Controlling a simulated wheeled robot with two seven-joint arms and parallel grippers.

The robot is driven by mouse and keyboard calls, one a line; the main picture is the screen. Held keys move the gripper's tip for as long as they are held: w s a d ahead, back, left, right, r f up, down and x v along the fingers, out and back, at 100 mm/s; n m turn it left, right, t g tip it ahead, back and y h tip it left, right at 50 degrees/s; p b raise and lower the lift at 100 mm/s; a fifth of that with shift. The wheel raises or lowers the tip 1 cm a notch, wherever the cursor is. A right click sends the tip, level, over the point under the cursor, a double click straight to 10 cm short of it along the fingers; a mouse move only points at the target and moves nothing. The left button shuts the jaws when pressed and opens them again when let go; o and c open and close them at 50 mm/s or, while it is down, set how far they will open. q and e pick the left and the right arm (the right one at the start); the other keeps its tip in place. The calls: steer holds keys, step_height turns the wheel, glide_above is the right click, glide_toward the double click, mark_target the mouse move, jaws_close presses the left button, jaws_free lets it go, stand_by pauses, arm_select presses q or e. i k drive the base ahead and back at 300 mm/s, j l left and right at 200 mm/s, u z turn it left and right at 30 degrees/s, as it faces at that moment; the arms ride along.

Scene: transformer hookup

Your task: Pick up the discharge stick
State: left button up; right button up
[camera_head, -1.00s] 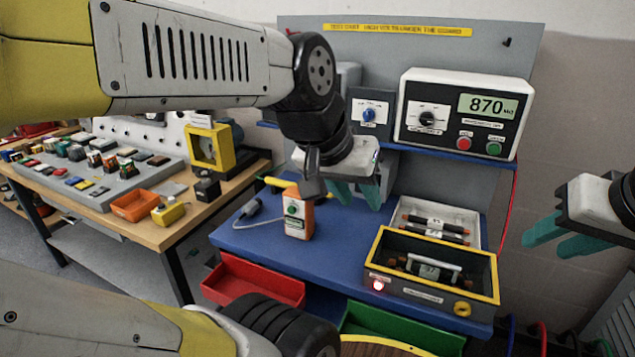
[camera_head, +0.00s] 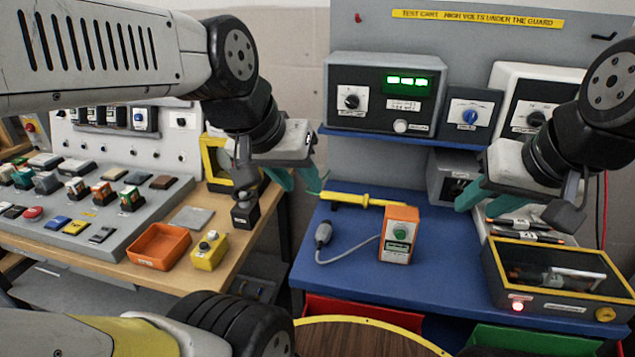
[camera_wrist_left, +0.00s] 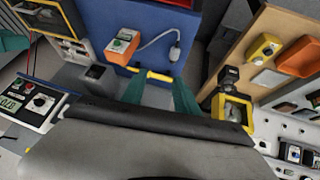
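The discharge stick looks to be the yellow rod (camera_head: 365,200) lying on the blue cart top (camera_head: 430,258), behind an orange box. It also shows in the left wrist view (camera_wrist_left: 157,76), lying across the gap between the fingertips. My left gripper (camera_head: 304,186) is open and empty, at the stick's left end in the head view. I cannot tell how far above the stick the fingers are. My right gripper (camera_head: 515,208) is open and empty over the right side of the cart, near the guarded box.
The orange box (camera_head: 399,235) with a green button and a grey cable stands in front of the stick. The guarded box (camera_head: 555,308) with a red lamp is at the right. A wooden bench (camera_head: 150,278) with trays and parts is at the left. Meters (camera_head: 385,95) stand behind.

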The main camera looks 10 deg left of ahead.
mark_target(364, 200)
steer(key=j+z, duration=0.3)
steer(key=j, duration=0.2)
steer(key=k+j+z, duration=0.1)
steer(key=j+z, duration=0.25)
steer(key=j, duration=0.15)
steer(key=k+j+z, duration=0.1)
steer(key=j+z, duration=0.2)
steer(key=j, duration=0.2)
steer(key=z, duration=0.7)
